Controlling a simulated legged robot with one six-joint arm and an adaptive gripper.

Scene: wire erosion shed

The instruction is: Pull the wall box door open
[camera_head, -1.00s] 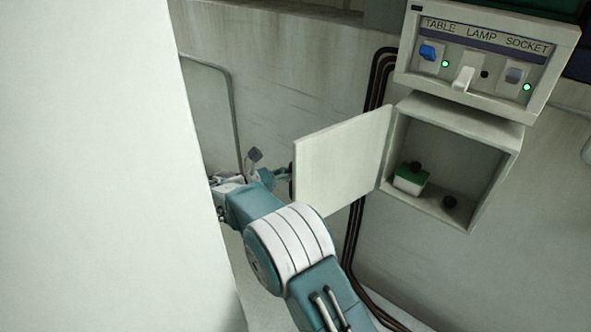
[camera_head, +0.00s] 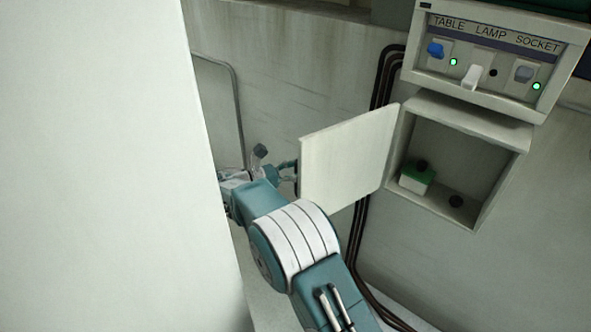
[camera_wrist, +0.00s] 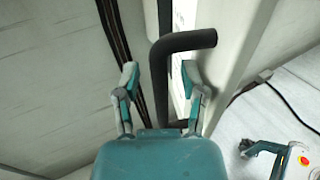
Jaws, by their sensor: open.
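The wall box (camera_head: 468,165) is a pale open-fronted box, and its inside shows plainly. Its white door (camera_head: 348,160) stands swung wide open to the left of the box. My gripper (camera_head: 286,171) is at the door's free left edge, partly hidden behind it. In the wrist view, my gripper (camera_wrist: 158,76) has its two fingers spread apart. The dark bent door handle (camera_wrist: 183,42) passes between and beyond the fingers, with no finger clearly closed on it.
A switch panel (camera_head: 493,82) labelled TABLE LAMP SOCKET is above the box. Inside the box are a green and white block (camera_head: 415,180) and a dark knob (camera_head: 456,201). Dark cables (camera_head: 359,225) run down the wall. A large pale surface (camera_head: 100,170) blocks the left.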

